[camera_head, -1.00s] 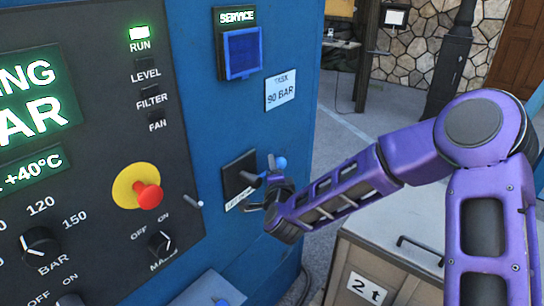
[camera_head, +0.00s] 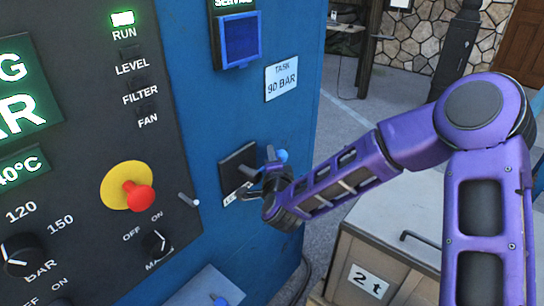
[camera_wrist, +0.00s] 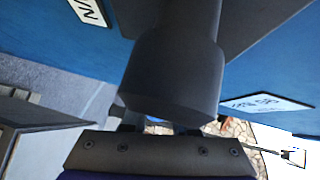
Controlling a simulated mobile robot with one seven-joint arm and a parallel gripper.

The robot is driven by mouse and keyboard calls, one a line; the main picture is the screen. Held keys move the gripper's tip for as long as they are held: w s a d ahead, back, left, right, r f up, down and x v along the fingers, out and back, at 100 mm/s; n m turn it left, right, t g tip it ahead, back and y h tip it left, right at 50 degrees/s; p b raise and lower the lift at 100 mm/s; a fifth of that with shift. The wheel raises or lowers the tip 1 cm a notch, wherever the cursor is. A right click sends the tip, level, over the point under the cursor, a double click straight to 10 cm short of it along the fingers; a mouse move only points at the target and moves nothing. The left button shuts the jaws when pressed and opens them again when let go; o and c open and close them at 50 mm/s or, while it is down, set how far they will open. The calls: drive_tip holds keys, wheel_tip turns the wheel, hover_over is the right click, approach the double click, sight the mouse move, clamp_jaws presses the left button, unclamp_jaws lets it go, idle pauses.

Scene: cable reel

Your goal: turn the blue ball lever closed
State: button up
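The blue ball (camera_head: 282,156) of the lever shows just above and behind my gripper, next to a black square plate (camera_head: 238,168) on the side of the blue cabinet. My gripper (camera_head: 262,184) is at this plate, overlapping the lever in the picture, so the lever's shaft is mostly hidden. In the wrist view a thick dark cylinder (camera_wrist: 172,75) stands right in front of my gripper and covers the fingertips. I cannot tell whether the fingers touch the lever or how far apart they are.
The cabinet's front panel carries a red mushroom button (camera_head: 139,198), knobs and a short grey toggle (camera_head: 189,200). A white "90 BAR" card (camera_head: 281,79) hangs above the plate. A beige box marked "2 t" (camera_head: 410,250) stands below my arm.

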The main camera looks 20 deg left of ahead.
clamp_jaws()
drive_tip(key=shift+w+d, duration=0.2)
idle(0.9)
